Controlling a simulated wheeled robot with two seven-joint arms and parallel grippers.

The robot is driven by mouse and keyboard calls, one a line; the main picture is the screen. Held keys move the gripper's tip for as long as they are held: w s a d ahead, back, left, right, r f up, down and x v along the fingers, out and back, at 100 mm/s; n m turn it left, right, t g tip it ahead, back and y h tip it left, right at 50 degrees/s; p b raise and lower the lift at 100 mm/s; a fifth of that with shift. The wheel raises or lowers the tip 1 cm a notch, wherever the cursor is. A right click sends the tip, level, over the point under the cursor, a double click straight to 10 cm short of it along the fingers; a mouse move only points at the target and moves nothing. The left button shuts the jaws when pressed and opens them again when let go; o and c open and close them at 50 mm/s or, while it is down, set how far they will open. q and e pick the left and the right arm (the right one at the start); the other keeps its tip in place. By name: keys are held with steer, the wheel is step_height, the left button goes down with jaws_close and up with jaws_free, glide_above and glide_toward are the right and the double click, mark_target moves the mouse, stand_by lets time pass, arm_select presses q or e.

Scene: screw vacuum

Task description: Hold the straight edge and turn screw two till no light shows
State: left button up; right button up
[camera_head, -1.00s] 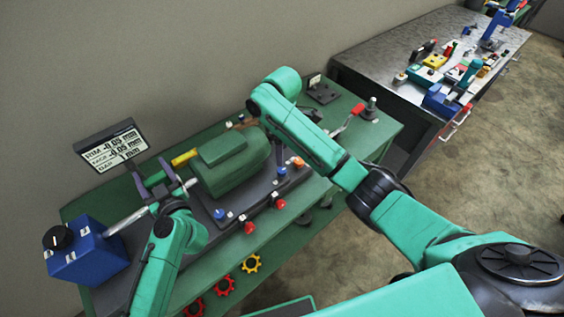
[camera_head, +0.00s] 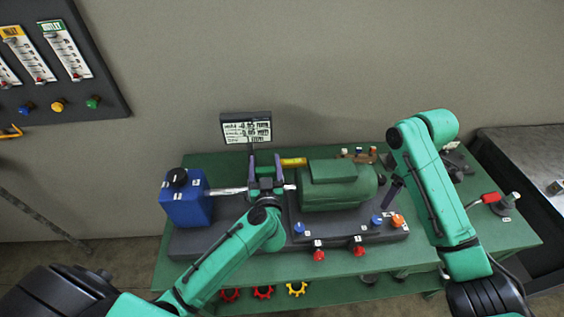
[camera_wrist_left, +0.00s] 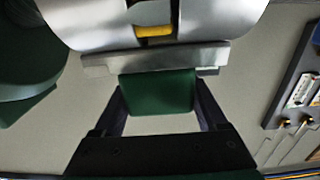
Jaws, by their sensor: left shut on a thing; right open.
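My left gripper (camera_head: 265,165) is at the coupling between the blue pump (camera_head: 187,205) and the green motor (camera_head: 330,190). In the left wrist view its fingers (camera_wrist_left: 160,95) are shut on a dark green block, which I take as the grip of the straight edge (camera_wrist_left: 155,57). That grey bar lies across two silver hubs (camera_wrist_left: 205,25) with yellow between them. I cannot tell whether light shows under it. My right gripper (camera_head: 393,193) is open beside the motor's right end, above a blue knob (camera_head: 376,222) and an orange knob (camera_head: 398,220). The screw numbers are too small to read.
Two red knobs (camera_head: 319,255) are on the base's front, with another blue knob (camera_head: 299,228) behind. A readout screen (camera_head: 246,129) stands behind the coupling, its figures blurred. A dark panel (camera_head: 75,75) hangs on the left wall.

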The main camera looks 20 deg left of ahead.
arm_select(q)
steer(key=shift+f, duration=0.1)
steer(key=o, duration=1.5)
steer(key=v, duration=1.2)
